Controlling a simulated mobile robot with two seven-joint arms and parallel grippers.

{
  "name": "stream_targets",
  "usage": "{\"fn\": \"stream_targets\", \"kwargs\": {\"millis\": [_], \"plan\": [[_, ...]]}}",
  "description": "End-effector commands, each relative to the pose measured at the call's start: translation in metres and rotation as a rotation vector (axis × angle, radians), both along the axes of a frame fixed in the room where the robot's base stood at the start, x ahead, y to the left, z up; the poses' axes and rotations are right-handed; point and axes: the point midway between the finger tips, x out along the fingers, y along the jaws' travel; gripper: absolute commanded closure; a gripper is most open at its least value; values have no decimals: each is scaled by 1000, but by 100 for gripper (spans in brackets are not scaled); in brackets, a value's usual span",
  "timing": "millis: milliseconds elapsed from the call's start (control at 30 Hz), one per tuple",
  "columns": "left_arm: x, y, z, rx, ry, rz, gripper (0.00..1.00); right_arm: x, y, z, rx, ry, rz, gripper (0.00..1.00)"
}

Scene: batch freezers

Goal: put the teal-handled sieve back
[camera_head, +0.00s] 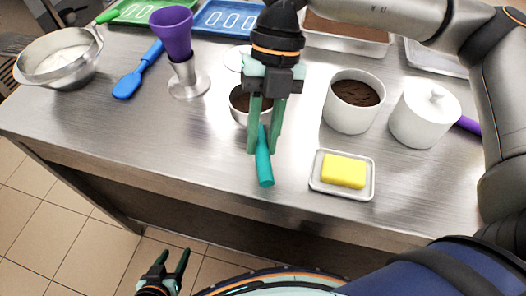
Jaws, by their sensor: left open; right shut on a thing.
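The teal-handled sieve (264,170) is a small round metal sieve with a teal handle pointing toward the table's front edge. Its bowl, with dark brown powder visible in or through it, is partly hidden behind my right gripper. My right gripper (262,145) reaches down from above and is shut on the teal handle near the bowl. I cannot tell whether the sieve rests on the table or is slightly lifted. My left gripper (167,268) is open and empty, low in front of the table over the floor.
A white pot of brown powder (353,102), a lidded white jar (425,112) and a butter dish (316,187) stand to the right. A purple cup on a metal stand (188,83), a blue spatula (128,84) and a steel bowl (62,82) are left. The front-left tabletop is clear.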

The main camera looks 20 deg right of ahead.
Motion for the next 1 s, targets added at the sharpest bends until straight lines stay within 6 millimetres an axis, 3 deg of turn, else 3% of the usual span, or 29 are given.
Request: {"fn": "stream_targets", "kwargs": {"millis": [300,533,567,600,800,1000], "plan": [[1,0,1,1,-3,-1,43,-9,2,-36,0,2,2,100],[1,0,1,0,-6,-1,43,-8,2,-40,1,-1,2,100],[2,0,1,0,-6,-1,43,-8,2,-40,0,1,1,71],[2,0,1,0,-6,-1,43,-8,2,-40,0,1,1,67],[2,0,2,0,-7,0,43,-8,2,-40,1,1,1,45],[2,0,2,0,-7,0,43,-8,2,-39,0,0,1,45]]}}
